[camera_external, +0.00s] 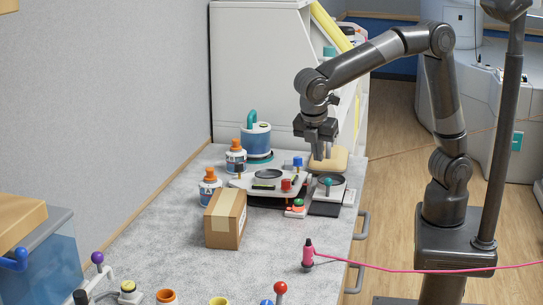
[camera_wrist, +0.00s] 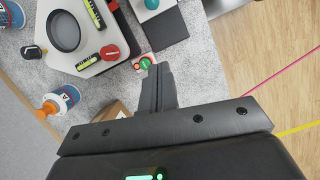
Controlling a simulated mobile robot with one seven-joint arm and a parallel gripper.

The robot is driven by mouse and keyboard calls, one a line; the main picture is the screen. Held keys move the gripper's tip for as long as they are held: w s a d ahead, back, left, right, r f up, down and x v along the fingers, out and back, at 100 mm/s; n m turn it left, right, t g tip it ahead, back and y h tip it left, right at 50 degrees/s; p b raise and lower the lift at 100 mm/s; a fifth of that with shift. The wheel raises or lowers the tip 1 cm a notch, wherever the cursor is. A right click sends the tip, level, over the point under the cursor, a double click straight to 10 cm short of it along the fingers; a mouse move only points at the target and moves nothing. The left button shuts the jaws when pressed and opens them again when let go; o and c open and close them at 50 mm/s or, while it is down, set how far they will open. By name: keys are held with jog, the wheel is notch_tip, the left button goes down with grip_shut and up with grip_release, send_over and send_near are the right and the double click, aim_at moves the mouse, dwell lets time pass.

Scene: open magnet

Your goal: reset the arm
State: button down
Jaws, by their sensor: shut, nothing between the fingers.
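My gripper (camera_external: 321,147) hangs from the bent arm, pointing down over the right edge of the grey bench (camera_external: 160,247). In the wrist view my gripper (camera_wrist: 155,72) shows its fingers together, with nothing between them. Below it is a light grey device (camera_external: 240,182) with a dark round plate and a red knob (camera_external: 286,184); the device also shows in the wrist view (camera_wrist: 60,12). A small unit with a teal knob (camera_external: 327,182) stands to its right. A small button piece with green and red tops (camera_external: 298,204) sits in front; it shows close to the fingertips in the wrist view (camera_wrist: 145,63).
A cardboard box (camera_external: 225,219), orange-capped bottles (camera_external: 209,187) and a blue pot (camera_external: 257,138) stand on the bench. A yellow block (camera_external: 330,160) is behind my gripper. A pink tool (camera_external: 308,253) with a trailing cord stands near the front right edge. Open floor (camera_external: 392,130) lies right of the bench.

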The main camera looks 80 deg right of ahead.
jog(key=shift+d, duration=0.1)
jog(key=s+d+r+m+t+y, duration=0.1)
jog(key=s+d+m+t, duration=0.2)
jog(key=s+d+m, duration=0.4)
jog(key=s+d+m+t+y, duration=0.2)
jog(key=s+d+m, duration=0.6)
jog(key=d, duration=0.7)
jog(key=shift+s+d+r+m+t, duration=0.25)
jog(key=shift+d+r+m+t, duration=0.15)
jog(key=shift+t, duration=0.2)
